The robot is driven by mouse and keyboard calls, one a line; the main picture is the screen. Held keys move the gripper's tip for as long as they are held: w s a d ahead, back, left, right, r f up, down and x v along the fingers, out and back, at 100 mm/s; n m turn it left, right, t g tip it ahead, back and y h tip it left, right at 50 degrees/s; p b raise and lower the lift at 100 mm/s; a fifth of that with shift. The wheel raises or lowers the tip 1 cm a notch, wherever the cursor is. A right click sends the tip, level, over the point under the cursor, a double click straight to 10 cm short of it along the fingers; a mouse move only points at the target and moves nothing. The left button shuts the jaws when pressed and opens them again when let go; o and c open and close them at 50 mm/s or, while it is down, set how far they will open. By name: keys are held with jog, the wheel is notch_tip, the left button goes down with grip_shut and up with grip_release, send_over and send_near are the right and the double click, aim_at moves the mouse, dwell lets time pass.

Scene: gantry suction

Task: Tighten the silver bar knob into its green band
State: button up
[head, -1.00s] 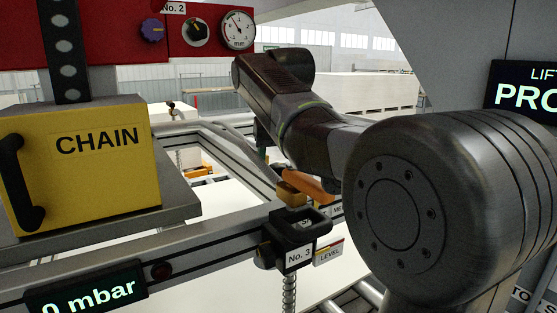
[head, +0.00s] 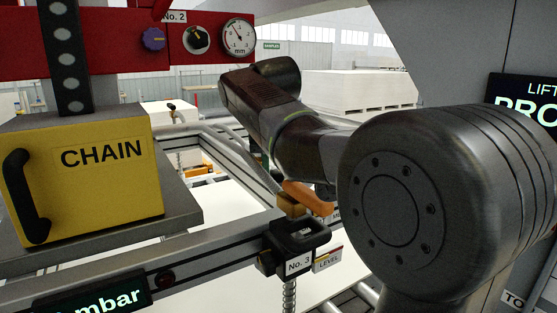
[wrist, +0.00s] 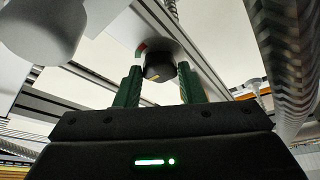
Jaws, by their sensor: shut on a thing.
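In the wrist view, the knob (wrist: 159,68) on the silver bar (wrist: 183,42) is dark with a yellow mark on its face. A small red and green patch (wrist: 141,49) shows on the bar behind it. The knob sits between the two green fingers of my gripper (wrist: 159,75), which are shut on it. I cannot tell where the yellow mark stands against the green band. In the head view my arm hides my gripper and this knob.
A yellow CHAIN box (head: 95,205) stands at left. A red panel (head: 110,45) carries a purple knob (head: 153,39), a black dial (head: 196,40) and a gauge (head: 238,37). A ribbed hose (wrist: 278,50) runs close on the right in the wrist view.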

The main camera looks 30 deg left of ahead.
jog(key=shift+a+r+m+t+h+p, duration=0.1)
jog(key=shift+m+t+h+p, duration=0.4)
jog(key=shift+m, duration=1)
jog(key=shift+p, duration=0.3)
jog(key=o, duration=1)
jog(key=v, duration=1.3)
jog(key=shift+r, duration=0.45)
